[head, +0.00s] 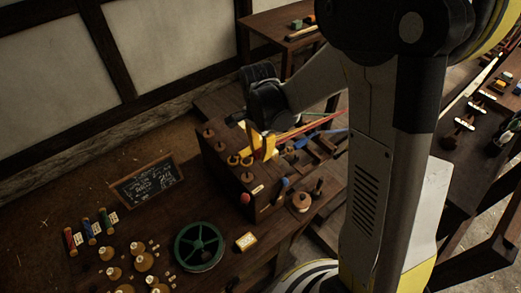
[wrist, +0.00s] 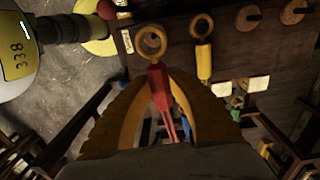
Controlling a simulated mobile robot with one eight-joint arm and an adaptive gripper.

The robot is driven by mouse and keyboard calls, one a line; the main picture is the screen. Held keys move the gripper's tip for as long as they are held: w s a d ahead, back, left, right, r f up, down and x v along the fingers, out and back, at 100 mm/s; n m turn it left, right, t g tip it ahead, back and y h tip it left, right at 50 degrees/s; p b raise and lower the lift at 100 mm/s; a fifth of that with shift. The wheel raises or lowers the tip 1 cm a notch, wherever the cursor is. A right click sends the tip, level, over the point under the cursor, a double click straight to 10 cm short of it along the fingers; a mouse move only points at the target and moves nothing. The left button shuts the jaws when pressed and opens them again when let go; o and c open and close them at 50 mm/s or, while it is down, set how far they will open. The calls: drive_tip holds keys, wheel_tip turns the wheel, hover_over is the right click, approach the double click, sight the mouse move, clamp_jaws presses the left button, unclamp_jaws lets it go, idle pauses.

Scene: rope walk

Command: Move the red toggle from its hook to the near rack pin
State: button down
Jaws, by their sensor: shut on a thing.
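The red toggle (wrist: 162,92) shows in the wrist view, a tapered red body below a wooden ring (wrist: 152,41). My gripper (wrist: 166,82) is shut on the red body, with one yellow finger on each side. The ring stands clear beyond the fingertips; I cannot tell whether it is still on its hook. In the head view my gripper (head: 262,147) is at the dark wooden block (head: 233,180), and the toggle cannot be made out there. I cannot tell which pin is the near rack pin.
A yellow toggle (wrist: 204,64) hangs just right of the red one. Wooden discs on pegs (head: 208,133) line the block's top. A green spoked wheel (head: 199,247), a chalkboard (head: 147,181) and several spools (head: 143,261) lie on the bench to the left.

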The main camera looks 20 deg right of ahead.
sight(261, 170)
drive_tip(key=shift+s+f+b, duration=0.1)
drive_tip(key=shift+f+b, duration=0.35)
drive_tip(key=shift+f, duration=0.2)
drive_tip(key=shift+f+b, duration=2.3)
drive_tip(key=shift+f, duration=0.35)
drive_tip(key=shift+f, duration=0.15)
drive_tip(key=c, duration=1.2)
unclamp_jaws()
drive_tip(key=shift+r, duration=0.2)
drive_tip(key=shift+r+p, duration=2.6)
drive_tip(key=shift+r, duration=1.3)
